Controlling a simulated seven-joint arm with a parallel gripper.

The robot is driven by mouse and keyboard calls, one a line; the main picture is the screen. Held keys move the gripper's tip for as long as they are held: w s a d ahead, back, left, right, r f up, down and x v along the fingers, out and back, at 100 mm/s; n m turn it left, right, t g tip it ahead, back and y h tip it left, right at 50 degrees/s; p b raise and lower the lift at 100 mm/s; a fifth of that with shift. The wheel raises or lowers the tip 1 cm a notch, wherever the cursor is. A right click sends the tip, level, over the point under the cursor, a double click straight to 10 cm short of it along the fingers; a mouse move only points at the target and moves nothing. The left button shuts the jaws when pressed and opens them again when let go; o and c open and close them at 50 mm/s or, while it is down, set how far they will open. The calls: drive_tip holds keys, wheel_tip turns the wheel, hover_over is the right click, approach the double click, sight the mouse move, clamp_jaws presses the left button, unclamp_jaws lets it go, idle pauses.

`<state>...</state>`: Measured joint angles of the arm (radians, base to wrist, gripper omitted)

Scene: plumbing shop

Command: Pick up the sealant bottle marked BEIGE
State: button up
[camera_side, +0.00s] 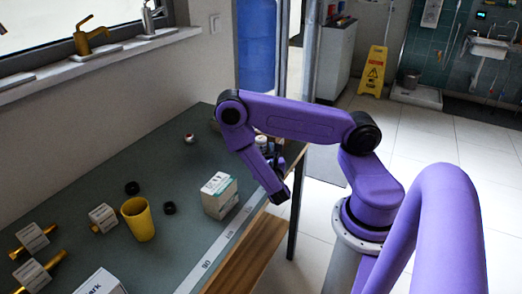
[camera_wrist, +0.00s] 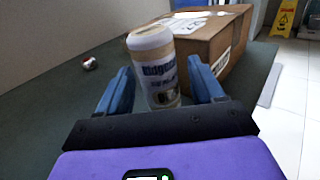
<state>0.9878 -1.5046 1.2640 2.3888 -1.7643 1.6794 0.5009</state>
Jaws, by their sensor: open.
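In the wrist view a white bottle with a tan upper part and a blue-and-dark label (camera_wrist: 155,72) stands between my fingers, slightly tilted in the picture. Its large lettering looks like a brand name; the smaller line is too blurred to read, so I cannot confirm BEIGE. My gripper (camera_wrist: 163,92) is open, with one blue finger on each side of the bottle and a visible gap at the right finger. In the side view my gripper (camera_side: 277,160) is low over the table's right edge, and my arm mostly hides the bottle there.
A cardboard box (camera_wrist: 215,38) stands just behind and right of the bottle. A small red-and-white item (camera_side: 190,138) lies farther left. A white carton (camera_side: 219,196), a yellow cup (camera_side: 138,219), black rings and brass fittings are on the grey table (camera_side: 165,170).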

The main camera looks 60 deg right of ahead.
drive_tip(key=c, duration=1.1)
drive_tip(key=shift+r, duration=0.1)
